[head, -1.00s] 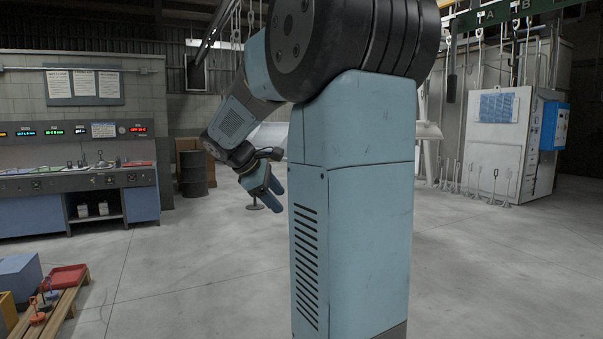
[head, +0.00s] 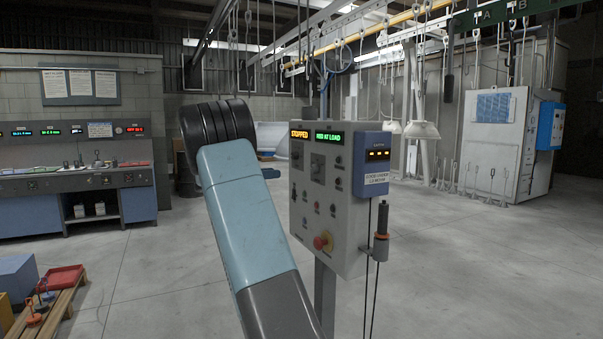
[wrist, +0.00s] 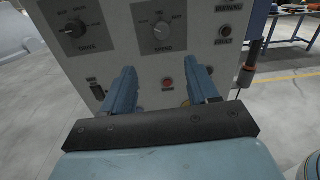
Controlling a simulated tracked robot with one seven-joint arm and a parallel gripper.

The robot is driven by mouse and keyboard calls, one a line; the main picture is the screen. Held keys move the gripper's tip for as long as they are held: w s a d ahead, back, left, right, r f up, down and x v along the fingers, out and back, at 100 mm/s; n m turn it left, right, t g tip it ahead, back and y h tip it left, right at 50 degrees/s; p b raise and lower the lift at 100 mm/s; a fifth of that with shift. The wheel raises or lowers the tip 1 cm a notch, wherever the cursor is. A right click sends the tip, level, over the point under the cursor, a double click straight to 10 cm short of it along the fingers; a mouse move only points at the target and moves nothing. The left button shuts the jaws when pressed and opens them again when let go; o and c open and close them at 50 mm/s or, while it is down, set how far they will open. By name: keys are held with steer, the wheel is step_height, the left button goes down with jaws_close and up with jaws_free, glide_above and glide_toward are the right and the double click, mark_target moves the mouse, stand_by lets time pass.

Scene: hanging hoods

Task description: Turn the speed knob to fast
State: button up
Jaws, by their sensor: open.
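My gripper (wrist: 161,72) is open and empty. Its two blue fingers point at the panel, apart from each other, with their tips below the knob in the picture. In the head view the grey control panel (head: 349,230) stands on a post, and the speed knob (head: 317,168) shows on its face. My arm hides most of the gripper there.
Another dark knob (wrist: 74,28) sits left of the speed knob. A red button (wrist: 168,86) shows between the fingers. The floor around is open.

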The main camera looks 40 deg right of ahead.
mark_target(311, 170)
steer(key=x, duration=1.3)
steer(key=shift+d, duration=0.35)
